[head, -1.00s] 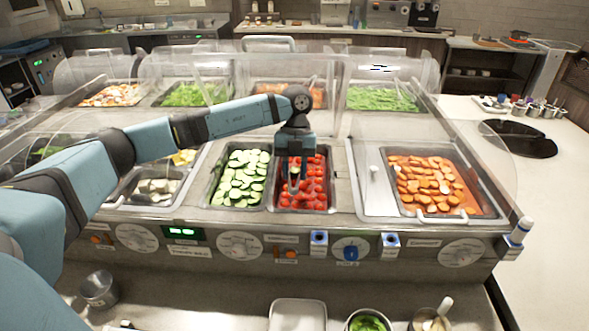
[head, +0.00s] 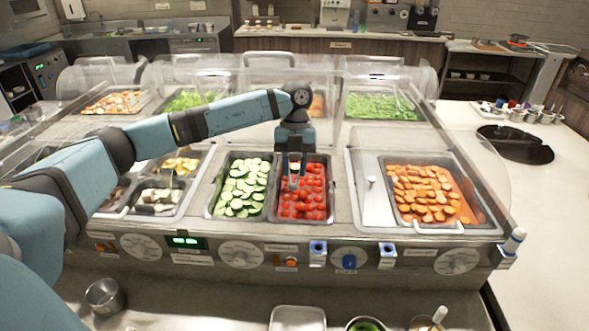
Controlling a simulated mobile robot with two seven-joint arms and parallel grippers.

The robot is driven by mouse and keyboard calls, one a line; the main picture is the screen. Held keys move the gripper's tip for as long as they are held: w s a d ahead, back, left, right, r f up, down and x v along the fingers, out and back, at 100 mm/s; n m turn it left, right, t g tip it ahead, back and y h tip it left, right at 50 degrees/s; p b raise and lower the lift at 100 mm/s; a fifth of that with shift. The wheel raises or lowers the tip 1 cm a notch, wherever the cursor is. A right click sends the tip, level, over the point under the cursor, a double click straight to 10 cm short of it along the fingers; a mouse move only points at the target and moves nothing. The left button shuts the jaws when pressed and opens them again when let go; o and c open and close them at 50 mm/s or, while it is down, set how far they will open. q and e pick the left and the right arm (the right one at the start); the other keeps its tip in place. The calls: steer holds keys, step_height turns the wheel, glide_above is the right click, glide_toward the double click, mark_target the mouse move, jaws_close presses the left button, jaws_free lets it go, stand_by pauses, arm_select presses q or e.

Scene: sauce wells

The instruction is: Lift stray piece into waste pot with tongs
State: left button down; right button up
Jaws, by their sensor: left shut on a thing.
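My left gripper (head: 293,157) points down over the pan of red tomatoes (head: 310,208). It is shut on a thin pair of tongs (head: 292,181), whose tips hang low over the tomatoes. Whether the tips touch the food or hold a piece cannot be told. No stray piece can be made out clearly. A small round metal pot (head: 104,295), possibly the waste pot, stands on the front counter at the lower left. My right gripper is not in view.
A cucumber pan (head: 242,184) adjoins on the left and a carrot pan (head: 428,192) lies to the right. A clear guard (head: 235,112) stands behind the front pans. A white tray (head: 297,319) and a green-filled bowl (head: 366,326) are at the front edge.

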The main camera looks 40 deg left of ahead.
arm_select(q)
step_height(320, 180, up, 7)
steer(key=p, duration=0.4)
steer(key=shift+r, duration=0.15)
